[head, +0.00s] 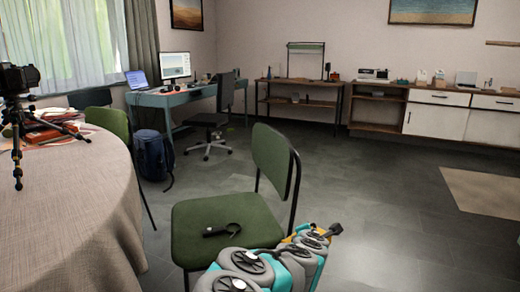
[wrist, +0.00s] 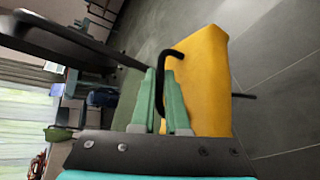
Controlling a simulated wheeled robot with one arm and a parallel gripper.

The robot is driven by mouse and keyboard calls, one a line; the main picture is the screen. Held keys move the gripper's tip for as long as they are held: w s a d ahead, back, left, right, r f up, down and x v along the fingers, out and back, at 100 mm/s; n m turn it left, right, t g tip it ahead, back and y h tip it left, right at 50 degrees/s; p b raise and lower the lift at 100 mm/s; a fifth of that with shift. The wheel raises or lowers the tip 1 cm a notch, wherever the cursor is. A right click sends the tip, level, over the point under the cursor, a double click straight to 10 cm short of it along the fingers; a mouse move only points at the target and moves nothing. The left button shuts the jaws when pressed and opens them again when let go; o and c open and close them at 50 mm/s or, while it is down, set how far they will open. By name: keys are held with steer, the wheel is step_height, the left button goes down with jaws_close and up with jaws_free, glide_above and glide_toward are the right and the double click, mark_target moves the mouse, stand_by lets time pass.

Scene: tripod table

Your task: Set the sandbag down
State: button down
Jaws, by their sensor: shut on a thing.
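The sandbag (wrist: 208,75) is a yellow block-like bag with a black curved handle. It fills the middle of the wrist view, just beyond my fingers. My gripper (wrist: 160,75) has green fingers and is shut on the black handle. In the head view only a small yellow patch of the bag shows behind my grey and teal arm, near the green chair's right edge. Most of the bag is hidden there. I cannot tell whether its underside touches anything. A black tripod (head: 17,150) with a camera stands on the round table (head: 70,205) at the left.
A green chair (head: 190,222) stands ahead, with a black round-headed handled object (head: 222,230) on its seat. A blue backpack (head: 152,155) is on the floor by the desk (head: 185,97). Open grey floor (head: 400,220) lies to the right, with a beige rug (head: 485,200).

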steer(key=shift+n+y, duration=0.6)
steer(key=shift+y, duration=0.2)
steer(key=f, duration=0.2)
steer(key=w+f, duration=0.1)
steer(key=f, duration=0.2)
steer(key=shift+d+f, duration=0.15)
steer(key=shift+f, duration=0.1)
steer(key=shift+w+d+f, duration=0.2)
steer(key=shift+d+f, duration=0.15)
steer(key=shift+f, duration=0.35)
